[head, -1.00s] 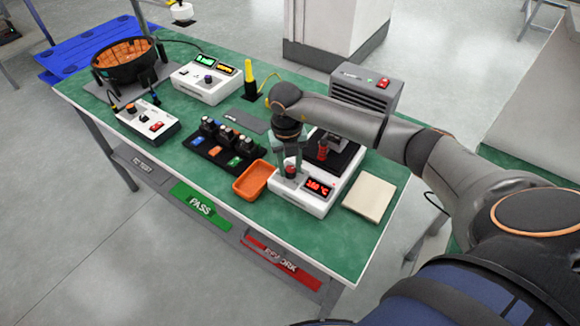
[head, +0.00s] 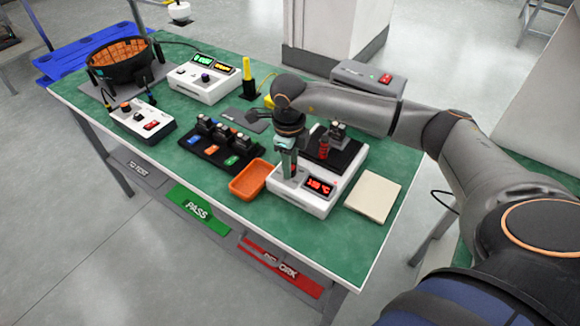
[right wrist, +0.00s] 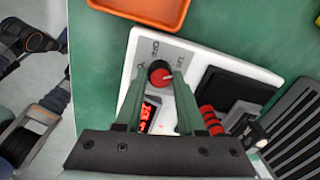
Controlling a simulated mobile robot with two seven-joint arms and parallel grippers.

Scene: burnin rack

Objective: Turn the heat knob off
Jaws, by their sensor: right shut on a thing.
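The heat knob (right wrist: 160,75) is a round knob with a red top and a pale pointer line. It sits on the panel of the white heater unit (head: 312,204), whose display (head: 320,187) glows red with a °C reading. My right gripper (right wrist: 163,82) points down at the panel, with one finger on each side of the knob, shut on it. In the head view, my right gripper (head: 288,172) hides most of the knob. Printed marks show on the panel around the knob, too small to read surely. My left gripper is not in view.
An orange tray (head: 248,181) stands left of the heater, and a pale square pad (head: 372,197) lies right of it. A red-handled clamp (head: 324,148) rises from the heater's black plate.

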